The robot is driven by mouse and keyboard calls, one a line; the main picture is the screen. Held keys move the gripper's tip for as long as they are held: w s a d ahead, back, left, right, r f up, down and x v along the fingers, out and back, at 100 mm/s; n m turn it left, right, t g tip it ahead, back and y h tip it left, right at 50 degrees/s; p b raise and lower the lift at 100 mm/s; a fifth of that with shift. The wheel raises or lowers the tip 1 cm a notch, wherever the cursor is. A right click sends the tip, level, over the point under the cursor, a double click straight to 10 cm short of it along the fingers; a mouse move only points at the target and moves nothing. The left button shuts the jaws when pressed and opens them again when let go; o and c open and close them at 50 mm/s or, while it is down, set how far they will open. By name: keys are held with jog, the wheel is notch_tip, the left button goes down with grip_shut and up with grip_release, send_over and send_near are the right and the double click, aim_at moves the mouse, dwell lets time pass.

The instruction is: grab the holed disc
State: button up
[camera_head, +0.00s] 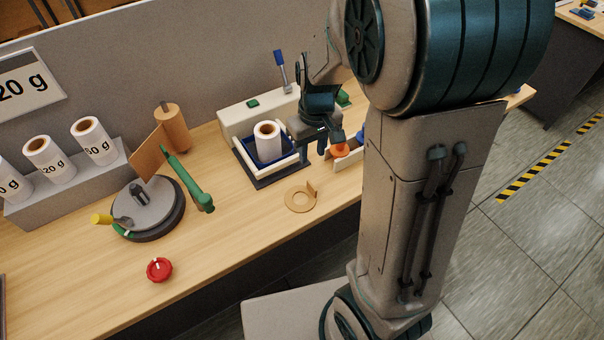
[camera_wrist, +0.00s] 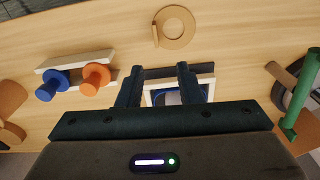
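The holed disc (camera_head: 290,203) is a flat tan ring with a small upright tab on its edge. It lies on the table in front of the white-framed tray, and also shows at the top of the wrist view (camera_wrist: 190,30). My gripper (camera_wrist: 160,73) is open, its two dark fingers apart with nothing between them. In the head view my gripper (camera_head: 318,145) hangs beyond the disc, beside the tray, apart from the disc.
A white roll (camera_head: 268,146) stands in the tray (camera_head: 263,182). Orange (camera_wrist: 95,79) and blue (camera_wrist: 52,83) knobbed pieces sit in a holder beside it. A round turntable (camera_head: 150,205) with a green arm (camera_head: 188,181) stands left. A red knob (camera_head: 159,270) lies near the front edge.

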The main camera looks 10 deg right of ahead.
jog(key=w+f, duration=0.1)
send_over(309, 182)
jog(key=f, duration=0.9)
jog(key=shift+d, duration=0.2)
jog(key=shift+a+f+p, duration=0.15)
jog(key=shift+f+p, duration=0.5)
jog(key=shift+f, duration=1.95)
jog(key=shift+c, duration=0.3)
grip_shut()
